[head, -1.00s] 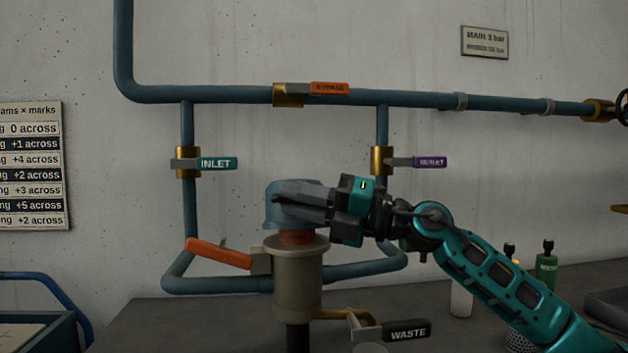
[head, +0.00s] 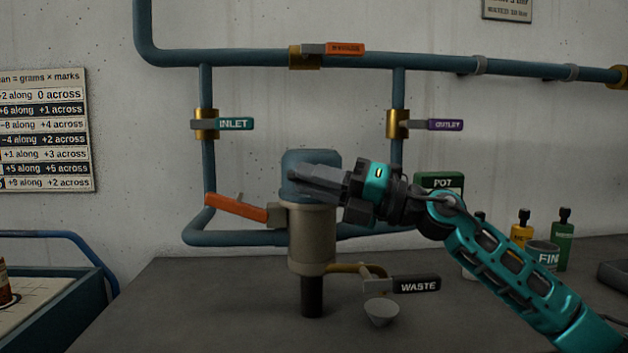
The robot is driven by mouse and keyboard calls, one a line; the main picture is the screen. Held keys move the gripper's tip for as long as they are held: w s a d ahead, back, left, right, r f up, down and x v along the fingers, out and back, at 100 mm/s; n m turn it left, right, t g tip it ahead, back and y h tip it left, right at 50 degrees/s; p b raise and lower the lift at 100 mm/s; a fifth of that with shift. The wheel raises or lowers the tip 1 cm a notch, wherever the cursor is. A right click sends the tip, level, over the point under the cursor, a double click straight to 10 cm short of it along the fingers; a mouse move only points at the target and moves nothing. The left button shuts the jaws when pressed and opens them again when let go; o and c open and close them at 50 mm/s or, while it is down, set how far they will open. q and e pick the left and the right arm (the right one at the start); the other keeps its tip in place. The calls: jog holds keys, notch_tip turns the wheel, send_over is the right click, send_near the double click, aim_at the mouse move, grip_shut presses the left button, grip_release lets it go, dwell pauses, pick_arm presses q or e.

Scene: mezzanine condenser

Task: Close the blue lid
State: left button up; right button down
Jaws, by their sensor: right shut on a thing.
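The blue lid (head: 312,160) sits at the top of the grey cylindrical pot (head: 312,240), upright and in line with it. No gap shows between lid and pot rim from here. My right gripper (head: 305,177) reaches in from the right and is shut on the blue lid, its fingers covering part of the lid's front and right side. My left gripper is not in view.
An orange lever (head: 237,208) sticks out left of the pot. A black WASTE handle (head: 415,285) and a small grey cup (head: 381,312) are at its lower right. Bottles (head: 563,240) and a green POT box (head: 440,181) stand at right. Pipes run behind.

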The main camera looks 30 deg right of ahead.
jog(key=c, duration=1.3)
grip_release()
jog(key=shift+w+f, duration=0.15)
jog(key=shift+f, duration=0.3)
jog(key=shift+o, duration=0.9)
jog(key=shift+r, duration=0.1)
jog(key=shift+d, duration=0.15)
jog(key=shift+s+d, duration=0.15)
jog(key=shift+s, duration=0.15)
jog(key=b+v, duration=0.1)
jog(key=v, duration=1.1)
jog(key=shift+b, duration=0.4)
jog(key=shift+d, duration=0.1)
